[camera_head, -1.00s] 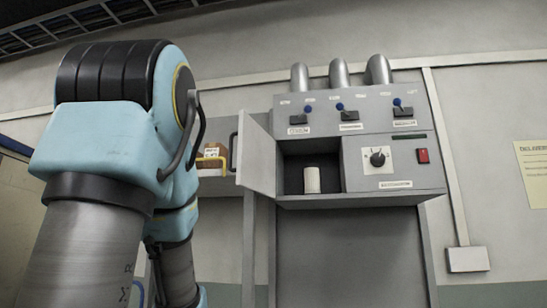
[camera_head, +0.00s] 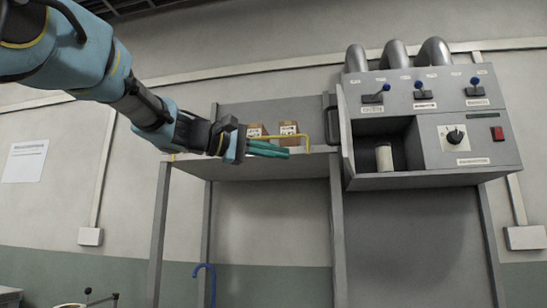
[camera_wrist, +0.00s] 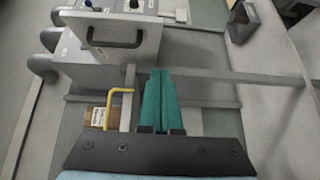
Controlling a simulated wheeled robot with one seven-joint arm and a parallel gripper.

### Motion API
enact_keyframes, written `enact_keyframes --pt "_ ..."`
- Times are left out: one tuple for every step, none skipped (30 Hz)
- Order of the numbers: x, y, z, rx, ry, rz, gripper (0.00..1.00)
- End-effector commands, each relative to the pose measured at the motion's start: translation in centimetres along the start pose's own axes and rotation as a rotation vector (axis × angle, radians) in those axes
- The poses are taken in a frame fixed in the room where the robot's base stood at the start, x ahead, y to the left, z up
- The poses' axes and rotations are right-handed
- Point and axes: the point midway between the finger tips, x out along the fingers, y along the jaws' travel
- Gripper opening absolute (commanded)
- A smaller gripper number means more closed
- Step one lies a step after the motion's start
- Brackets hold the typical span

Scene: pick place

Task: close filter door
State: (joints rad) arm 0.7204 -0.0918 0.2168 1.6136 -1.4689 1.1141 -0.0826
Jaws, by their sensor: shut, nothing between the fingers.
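The grey filter door (camera_head: 346,132) stands open at the left side of the compartment in the head view and is seen nearly edge-on. Its dark handle (camera_head: 331,122) faces left. In the wrist view the door (camera_wrist: 140,50) and its dark handle (camera_wrist: 115,43) show at the upper left. The open compartment (camera_head: 375,128) holds a white cylindrical filter (camera_head: 384,157). My gripper (camera_head: 287,152) has its green fingers together and empty, left of the door and apart from it. In the wrist view the fingers (camera_wrist: 160,72) point upward, below and right of the handle.
A grey shelf (camera_head: 240,168) left of the machine carries two brown cartons (camera_head: 289,133) and has a yellow rail (camera_head: 308,135) near my fingers. The machine's front has blue-tipped levers (camera_head: 476,83), a knob (camera_head: 455,136) and a red switch (camera_head: 497,133). A blue hook (camera_head: 205,270) hangs below.

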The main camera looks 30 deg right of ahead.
Motion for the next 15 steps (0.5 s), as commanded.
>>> enact_keyframes --pt "0.1 1.1 0.7 0.005 -0.019 0.028 0.00" --pt "0.2 1.6 0.9 0.005 -0.027 0.039 0.00" --pt "0.3 2.1 1.2 0.005 -0.033 0.050 0.00" --pt "0.4 2.3 1.2 0.005 -0.036 0.054 0.00" --pt "0.6 2.4 1.3 0.005 -0.037 0.056 0.00" --pt "0.9 2.5 1.3 0.005 -0.038 0.056 0.00" --pt "1.2 2.5 1.3 0.004 -0.038 0.055 0.00" --pt "1.6 2.6 1.3 0.004 -0.038 0.055 0.00" --pt "2.2 2.6 1.4 0.004 -0.038 0.054 0.00" --pt "2.8 2.7 1.4 0.004 -0.039 0.054 0.00" --pt "3.4 2.7 1.4 0.003 -0.039 0.054 0.00" --pt "4.2 2.8 1.4 0.002 -0.037 0.053 0.00" --pt "4.8 2.9 1.4 0.002 -0.038 0.053 0.00" --pt "5.4 2.9 1.5 0.003 -0.038 0.053 0.00" --pt "6.3 2.9 1.4 0.003 -0.038 0.052 0.00"
